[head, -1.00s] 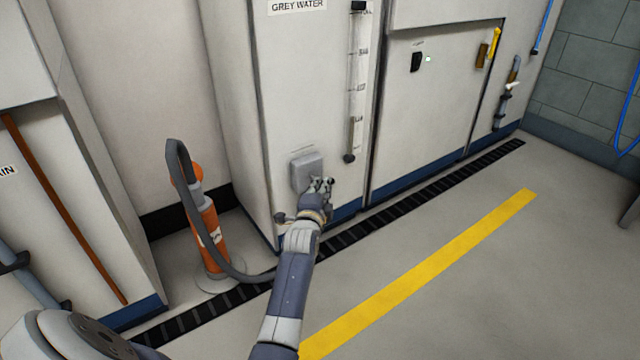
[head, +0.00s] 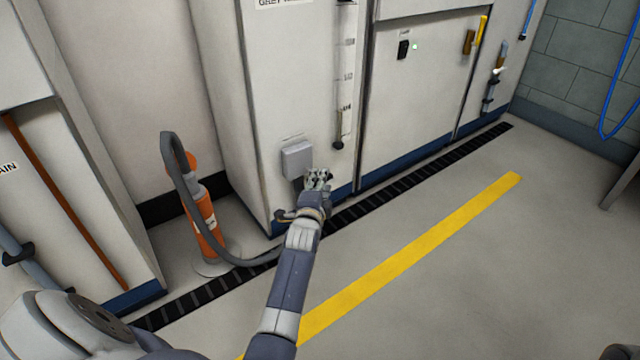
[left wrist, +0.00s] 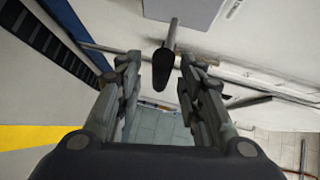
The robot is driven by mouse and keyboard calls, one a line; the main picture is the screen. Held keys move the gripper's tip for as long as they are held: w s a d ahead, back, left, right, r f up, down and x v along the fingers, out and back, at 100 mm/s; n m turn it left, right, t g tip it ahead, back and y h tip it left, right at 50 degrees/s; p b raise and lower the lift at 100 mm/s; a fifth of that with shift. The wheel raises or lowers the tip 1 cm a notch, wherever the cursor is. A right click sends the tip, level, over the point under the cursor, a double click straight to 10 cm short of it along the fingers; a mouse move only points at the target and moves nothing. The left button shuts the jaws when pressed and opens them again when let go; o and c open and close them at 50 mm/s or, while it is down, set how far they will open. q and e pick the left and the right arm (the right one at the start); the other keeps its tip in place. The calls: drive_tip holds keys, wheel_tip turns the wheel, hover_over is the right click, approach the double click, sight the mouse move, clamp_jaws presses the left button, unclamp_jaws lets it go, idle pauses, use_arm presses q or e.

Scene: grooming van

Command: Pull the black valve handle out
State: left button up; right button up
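In the left wrist view the black valve handle (left wrist: 163,68), on a thin grey stem, lies between the two fingers of my left gripper (left wrist: 160,85). The fingers are apart, with a gap on both sides of the handle. In the head view my left gripper (head: 317,178) is just below and right of a grey box (head: 297,160) on the grey water cabinet (head: 290,90). The handle cannot be made out there behind the hand. My right gripper is not in view.
A dark hose (head: 172,170) runs from an orange post (head: 203,222) towards the cabinet's foot near my left wrist. A clear gauge tube (head: 345,90) is on the cabinet above. A floor grate (head: 400,175) runs along the cabinets. The floor around the yellow stripe (head: 430,245) is clear.

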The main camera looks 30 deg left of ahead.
use_arm(q)
drive_tip(key=v, duration=0.7)
drive_tip(key=shift+s, duration=0.25)
idle(0.4)
